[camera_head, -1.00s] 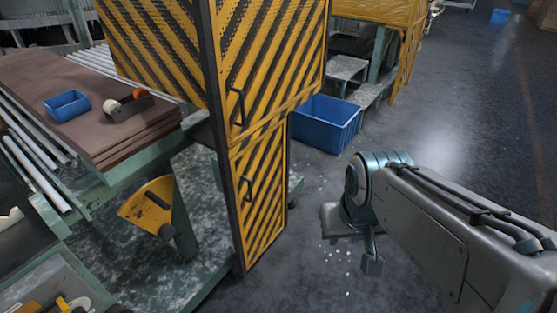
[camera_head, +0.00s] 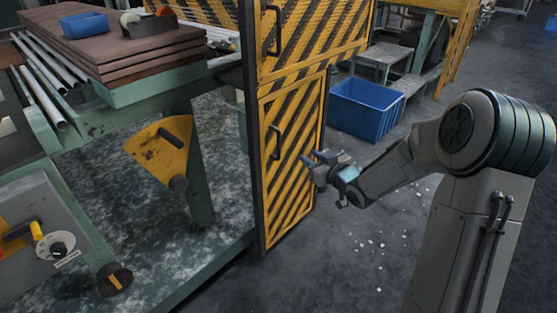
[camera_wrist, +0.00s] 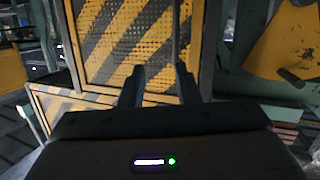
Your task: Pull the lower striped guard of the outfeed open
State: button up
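The lower striped guard (camera_head: 292,190) is a yellow and black panel under a larger upper striped guard (camera_head: 318,40). It looks closed, in line with the upper one. Its dark upright handle (camera_head: 274,142) is near its left edge. My gripper (camera_head: 312,160) is in front of the guard, right of the handle in the head view. In the wrist view my gripper (camera_wrist: 160,82) is open and empty, with its fingers toward the striped panel (camera_wrist: 120,35). A dark upright bar (camera_wrist: 175,30), apparently the handle, shows beyond the fingertips, nearer the right finger. No contact is visible.
A yellow quarter-shaped plate (camera_head: 160,150) on a green post stands left of the guard. A blue crate (camera_head: 366,108) is on the floor behind my forearm. White bits (camera_head: 370,243) lie on the open floor. A bench with brown boards (camera_head: 115,48) is at upper left.

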aim_at(279, 157)
jog(key=w+a+f+y+b, duration=0.1)
jog(key=w+a, duration=0.2)
jog(key=w+a+f+y+b, duration=0.1)
jog(key=w+a, duration=0.3)
jog(key=w+a+f+y+b, duration=0.1)
jog(key=w+a+b, duration=0.1)
jog(key=w+a, duration=0.2)
jog(key=shift+n+t, duration=0.3)
jog(key=shift+d, duration=0.1)
grip_shut()
